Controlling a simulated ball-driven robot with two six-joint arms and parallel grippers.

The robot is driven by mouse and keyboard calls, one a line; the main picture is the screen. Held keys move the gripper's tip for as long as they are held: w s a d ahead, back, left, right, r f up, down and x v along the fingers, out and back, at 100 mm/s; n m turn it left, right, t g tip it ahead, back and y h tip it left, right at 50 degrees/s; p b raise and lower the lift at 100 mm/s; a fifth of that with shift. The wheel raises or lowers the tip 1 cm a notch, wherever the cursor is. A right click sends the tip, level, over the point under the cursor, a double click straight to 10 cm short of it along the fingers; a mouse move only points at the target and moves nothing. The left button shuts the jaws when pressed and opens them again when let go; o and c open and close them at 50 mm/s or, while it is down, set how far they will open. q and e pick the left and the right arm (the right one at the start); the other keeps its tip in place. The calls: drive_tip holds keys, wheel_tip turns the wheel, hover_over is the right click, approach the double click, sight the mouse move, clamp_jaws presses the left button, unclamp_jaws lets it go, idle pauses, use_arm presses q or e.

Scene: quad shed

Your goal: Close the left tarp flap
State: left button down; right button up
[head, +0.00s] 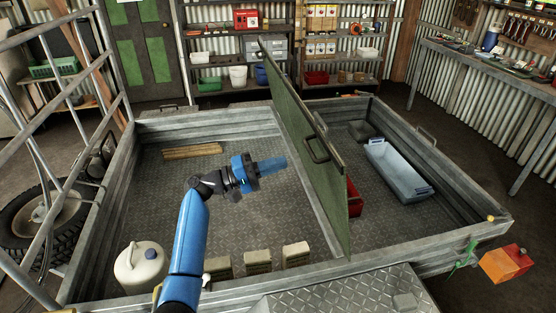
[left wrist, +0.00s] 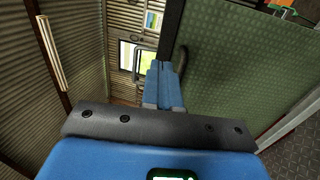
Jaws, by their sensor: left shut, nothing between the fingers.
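The green tarp flap (head: 300,125) stands nearly upright along the middle bar of the trailer bed, leaving the left half open. A dark handle (head: 318,150) sits on its left-facing side. My left gripper (head: 283,163) is shut and empty, above the left half, with its tips pointing right toward the flap and a little short of the handle in the picture. In the left wrist view the shut fingers (left wrist: 165,85) are beside the flap (left wrist: 245,70), near its dark edge and handle (left wrist: 182,62). Contact cannot be told. My right gripper is not in view.
The left half of the bed holds wooden strips (head: 192,151), a white jug (head: 140,268) and several pale blocks (head: 257,261). The right half holds a light blue bin (head: 397,170) and a red box (head: 354,197), partly hidden. Metal walls (head: 205,124) surround the bed.

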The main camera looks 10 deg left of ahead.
use_arm(q)
drive_tip(key=p, duration=0.3)
approach(330, 147)
drive_tip(key=x, duration=0.5)
drive_tip(key=shift+x, duration=0.9)
drive_tip(key=shift+s+r, duration=0.1)
drive_tip(key=shift+s, duration=0.05)
drive_tip(key=shift+d+r+p, duration=0.1)
drive_tip(key=shift+p, duration=0.2)
